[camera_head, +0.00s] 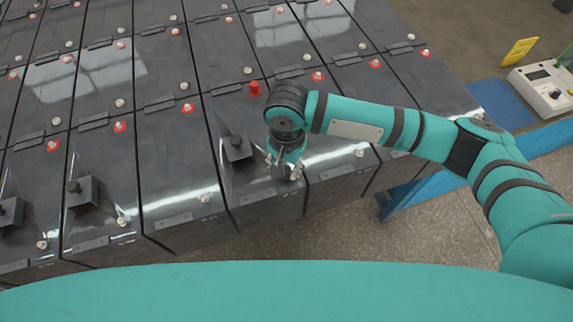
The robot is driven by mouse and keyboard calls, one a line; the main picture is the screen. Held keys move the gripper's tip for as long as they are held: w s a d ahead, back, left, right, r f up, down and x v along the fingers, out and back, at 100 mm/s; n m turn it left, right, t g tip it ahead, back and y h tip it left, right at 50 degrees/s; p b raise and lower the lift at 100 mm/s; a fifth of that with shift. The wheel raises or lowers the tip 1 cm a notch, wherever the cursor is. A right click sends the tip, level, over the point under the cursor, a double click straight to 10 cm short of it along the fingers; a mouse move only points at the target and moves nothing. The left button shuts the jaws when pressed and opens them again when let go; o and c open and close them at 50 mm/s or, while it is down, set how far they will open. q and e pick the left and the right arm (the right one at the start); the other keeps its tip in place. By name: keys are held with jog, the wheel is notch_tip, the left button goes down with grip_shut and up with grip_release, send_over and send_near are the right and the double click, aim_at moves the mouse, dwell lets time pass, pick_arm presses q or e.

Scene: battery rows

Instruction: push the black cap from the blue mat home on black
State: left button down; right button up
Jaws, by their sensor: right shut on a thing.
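My right gripper (284,173) points down at the front end of a dark battery (265,205), where the neighbouring batteries have a pale terminal post. Its fingers are closed together around something small. I take this to be the black cap, but the fingers hide it and the post under it, so I cannot tell how far down it sits. A red cap (255,88) stands at the back end of the same battery. The blue mat (490,106) lies at the right, with no cap visible on its bare part. My left gripper is out of view.
Rows of dark batteries fill the left and middle, with bare posts (205,198) and red-ringed posts (188,108). Dark upright fittings stand on some, one (237,148) just left of my gripper. A meter box (548,88) and yellow tag (520,52) are at the right.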

jog(key=o, duration=1.3)
jog(key=shift+o, duration=0.2)
notch_tip(320, 180, up, 5)
jog(key=p, duration=0.6)
jog(key=shift+p, duration=0.3)
jog(key=shift+r, duration=1)
